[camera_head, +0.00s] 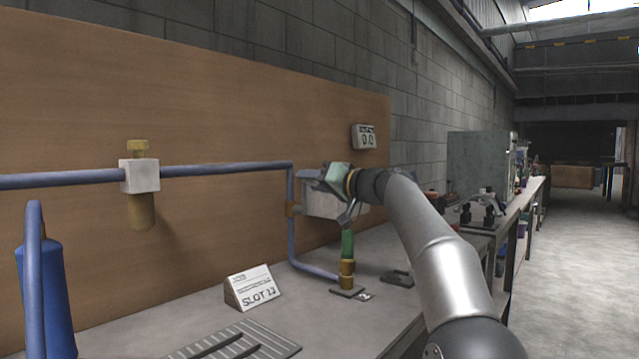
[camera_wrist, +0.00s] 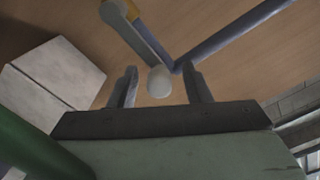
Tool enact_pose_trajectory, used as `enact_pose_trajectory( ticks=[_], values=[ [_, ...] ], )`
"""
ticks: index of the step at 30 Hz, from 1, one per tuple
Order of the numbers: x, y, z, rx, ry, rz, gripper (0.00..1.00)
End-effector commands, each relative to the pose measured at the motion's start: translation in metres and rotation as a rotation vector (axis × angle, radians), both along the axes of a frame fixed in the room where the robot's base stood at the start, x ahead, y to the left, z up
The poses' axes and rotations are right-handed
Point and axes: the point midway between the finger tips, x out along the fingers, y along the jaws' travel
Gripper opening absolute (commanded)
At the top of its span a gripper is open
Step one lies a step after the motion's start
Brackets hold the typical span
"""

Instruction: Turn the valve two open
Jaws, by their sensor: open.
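In the wrist view, a grey lever (camera_wrist: 140,38) on a yellow brass fitting (camera_wrist: 131,8) ends near a pale rounded knob (camera_wrist: 159,82). The knob shows between the two fingers of my gripper (camera_wrist: 162,84), with a gap on both sides. My gripper (camera_head: 318,181) is open and, in the head view, is at the white box by the blue pipe. My gripper hides the lever in the head view. No label for valve two is readable.
A white box (camera_head: 322,207) is beside my gripper. A green tube (camera_head: 347,244) rises from a brass fitting below. The blue pipe (camera_head: 225,168) runs along the wooden board (camera_head: 210,100). A display (camera_head: 363,136) reads about 0.0. A SLOT 13 sign (camera_head: 252,288) stands on the bench.

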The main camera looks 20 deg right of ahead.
Motion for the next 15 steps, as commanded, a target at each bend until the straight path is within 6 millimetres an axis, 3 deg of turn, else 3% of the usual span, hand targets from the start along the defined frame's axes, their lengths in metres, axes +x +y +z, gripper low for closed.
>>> enact_pose_trajectory(
  ticks=[5,15],
  values=[
    [-0.013,-0.010,-0.001,-0.002,0.000,-0.003,0.44],
    [-0.078,-0.054,-0.001,-0.002,-0.001,-0.007,0.44]
  ],
)
